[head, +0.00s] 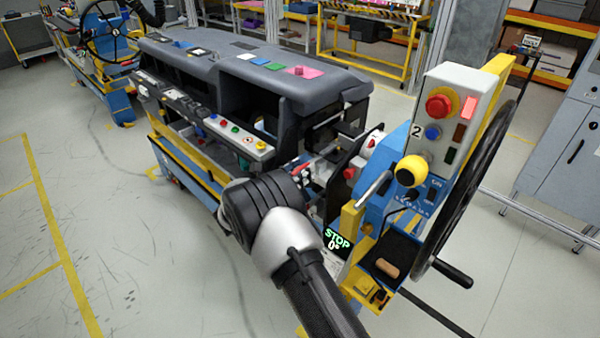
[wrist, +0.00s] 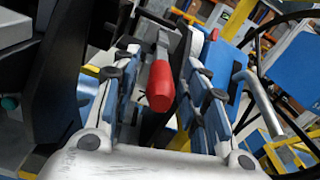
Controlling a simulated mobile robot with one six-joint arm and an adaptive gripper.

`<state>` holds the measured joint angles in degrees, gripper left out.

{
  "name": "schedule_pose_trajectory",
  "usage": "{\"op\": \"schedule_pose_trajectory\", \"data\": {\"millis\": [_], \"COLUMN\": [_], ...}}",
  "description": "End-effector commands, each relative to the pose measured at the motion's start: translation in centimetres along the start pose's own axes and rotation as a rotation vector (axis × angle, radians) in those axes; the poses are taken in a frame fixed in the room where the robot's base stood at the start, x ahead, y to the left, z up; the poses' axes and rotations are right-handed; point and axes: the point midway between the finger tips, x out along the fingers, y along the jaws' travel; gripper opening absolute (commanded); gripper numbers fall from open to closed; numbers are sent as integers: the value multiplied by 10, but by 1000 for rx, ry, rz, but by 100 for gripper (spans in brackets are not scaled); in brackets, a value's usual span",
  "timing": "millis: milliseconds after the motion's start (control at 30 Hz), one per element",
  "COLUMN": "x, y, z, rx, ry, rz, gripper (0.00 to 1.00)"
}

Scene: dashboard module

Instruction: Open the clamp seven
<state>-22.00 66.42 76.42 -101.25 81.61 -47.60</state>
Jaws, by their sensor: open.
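A clamp with a red handle (wrist: 160,88) and a grey metal lever (wrist: 162,45) shows in the middle of the wrist view. My gripper (wrist: 163,48) is open, with one finger to the left and one to the right of the red handle. Small gaps seem to remain on both sides; contact cannot be told. No number is readable on this clamp. In the head view my arm reaches towards the near right end of the dashboard module (head: 235,57) and hides much of the gripper and the clamp area.
A control box (head: 455,115) with red and blue buttons, a yellow knob (head: 410,170) and a large black handwheel (head: 470,185) stand right of my arm. A STOP display (head: 337,240) is below. The floor at left is clear.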

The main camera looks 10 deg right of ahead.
Motion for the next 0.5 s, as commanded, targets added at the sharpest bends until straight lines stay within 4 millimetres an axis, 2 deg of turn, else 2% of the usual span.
{"op": "schedule_pose_trajectory", "data": {"millis": [100, 500], "x": [0, 0], "y": [0, 0], "z": [0, 0], "rx": [0, 0], "ry": [0, 0], "rz": [0, 0], "gripper": [40, 13]}}
